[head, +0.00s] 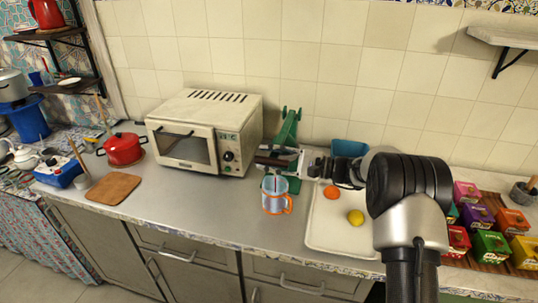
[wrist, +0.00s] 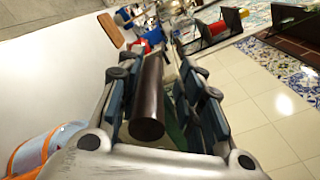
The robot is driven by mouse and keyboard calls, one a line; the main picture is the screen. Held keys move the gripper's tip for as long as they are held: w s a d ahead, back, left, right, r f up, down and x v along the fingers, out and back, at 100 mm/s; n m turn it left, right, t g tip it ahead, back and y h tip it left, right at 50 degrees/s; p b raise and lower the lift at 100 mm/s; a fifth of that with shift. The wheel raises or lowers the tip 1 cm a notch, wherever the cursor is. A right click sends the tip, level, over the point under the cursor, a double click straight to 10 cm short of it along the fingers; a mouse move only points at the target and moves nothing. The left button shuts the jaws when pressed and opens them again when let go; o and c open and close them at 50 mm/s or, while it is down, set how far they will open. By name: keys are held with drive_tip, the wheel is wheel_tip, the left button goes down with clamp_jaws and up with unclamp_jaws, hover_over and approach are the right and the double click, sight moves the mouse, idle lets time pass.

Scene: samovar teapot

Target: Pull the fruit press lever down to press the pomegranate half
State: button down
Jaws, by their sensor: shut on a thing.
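The green fruit press (head: 290,128) stands on the counter against the tiled wall, right of the toaster oven. Its dark brown lever handle (wrist: 150,105) lies lengthwise between my fingers in the wrist view. My gripper (head: 284,158) reaches in from the right in front of the press and is shut on this handle. A light blue cup with orange trim (head: 275,195) is just below my gripper at the press's front; it also shows at the lower left of the wrist view (wrist: 45,150). I cannot make out the pomegranate half; my gripper and the cup cover much of the press.
The cream toaster oven (head: 205,132) stands close on the left. A white tray (head: 325,235) on the right holds an orange fruit (head: 331,192) and a lemon (head: 355,217), with a teal container (head: 349,148) behind. Colourful boxes (head: 490,244) stand far right. The counter left of the cup is clear.

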drive_tip(key=shift+s+a+f+g, duration=0.1)
drive_tip(key=shift+s+f+g, duration=0.1)
drive_tip(key=shift+f, duration=0.3)
drive_tip(key=shift+s+a+f+g, duration=0.1)
drive_tip(key=shift+s+f, duration=0.1)
drive_tip(key=shift+f, duration=0.3)
drive_tip(key=c, duration=1.4)
unclamp_jaws()
drive_tip(key=shift+c, duration=0.2)
drive_tip(key=shift+d, duration=0.2)
drive_tip(key=s+d, duration=0.2)
drive_tip(key=d, duration=0.9)
drive_tip(key=shift+d+r, duration=0.3)
drive_tip(key=shift+r, duration=0.15)
drive_tip(key=shift+s+r, duration=0.1)
